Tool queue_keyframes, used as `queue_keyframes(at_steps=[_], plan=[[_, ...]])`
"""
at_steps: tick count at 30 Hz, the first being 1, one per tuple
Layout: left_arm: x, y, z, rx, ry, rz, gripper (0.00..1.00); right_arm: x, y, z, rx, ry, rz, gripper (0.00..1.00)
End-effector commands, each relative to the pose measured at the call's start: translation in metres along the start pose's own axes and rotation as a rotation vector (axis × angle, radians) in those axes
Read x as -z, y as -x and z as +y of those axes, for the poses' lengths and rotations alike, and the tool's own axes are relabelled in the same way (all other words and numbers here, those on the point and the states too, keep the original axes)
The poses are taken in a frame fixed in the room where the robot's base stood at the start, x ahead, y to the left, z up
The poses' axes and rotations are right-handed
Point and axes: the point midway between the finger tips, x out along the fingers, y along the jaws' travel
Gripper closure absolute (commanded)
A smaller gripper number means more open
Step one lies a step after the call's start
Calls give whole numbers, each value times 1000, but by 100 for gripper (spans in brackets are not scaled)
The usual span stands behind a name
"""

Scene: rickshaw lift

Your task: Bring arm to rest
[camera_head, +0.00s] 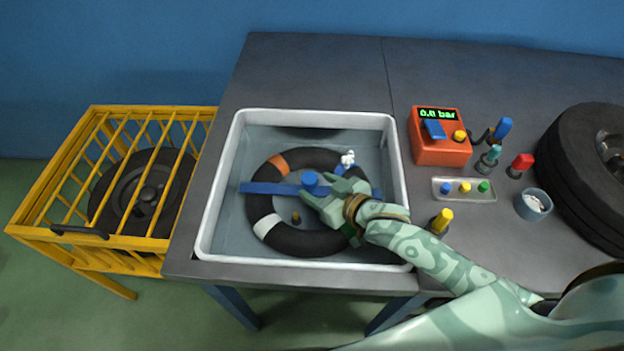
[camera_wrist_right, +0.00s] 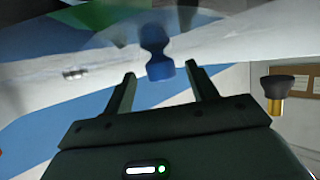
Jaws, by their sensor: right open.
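My right arm comes in from the lower right of the head view. Its pale green patterned gripper (camera_head: 318,192) is over the tub, close to the blue knob (camera_head: 310,180) on a blue bar (camera_head: 268,188). The bar lies across a black inner tube (camera_head: 290,242) with orange and white bands. In the right wrist view, the gripper's two fingers (camera_wrist_right: 162,88) are apart, and the blue knob (camera_wrist_right: 160,68) shows between and beyond them. I cannot tell whether they touch it. A brass valve stem with a black cap (camera_wrist_right: 276,95) shows at the right. My left gripper is out of view.
The white-rimmed tub (camera_head: 212,190) sits on the dark bench. Right of it stand an orange pump box (camera_head: 441,150), a tray of colored caps (camera_head: 438,196), a yellow-topped bottle (camera_head: 441,220), a small cup (camera_head: 533,204) and a tire (camera_head: 570,165). A yellow cage (camera_head: 45,215) stands left.

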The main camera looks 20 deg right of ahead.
Motion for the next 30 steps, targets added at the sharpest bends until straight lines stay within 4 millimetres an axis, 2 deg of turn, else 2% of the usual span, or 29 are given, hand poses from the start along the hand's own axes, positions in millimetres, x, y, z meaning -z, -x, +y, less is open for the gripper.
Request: queue_keyframes(at_steps=[1,3,7,23,26,30], plan=[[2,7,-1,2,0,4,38,3,11,0,0,2,0,42],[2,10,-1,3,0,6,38,2,21,0,1,1,0,42],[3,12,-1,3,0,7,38,1,32,0,1,0,0,42],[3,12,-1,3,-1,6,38,0,33,0,1,0,0,42],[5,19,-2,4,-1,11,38,9,36,0,0,2,5,42],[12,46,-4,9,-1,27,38,41,49,0,-2,8,20,42]])
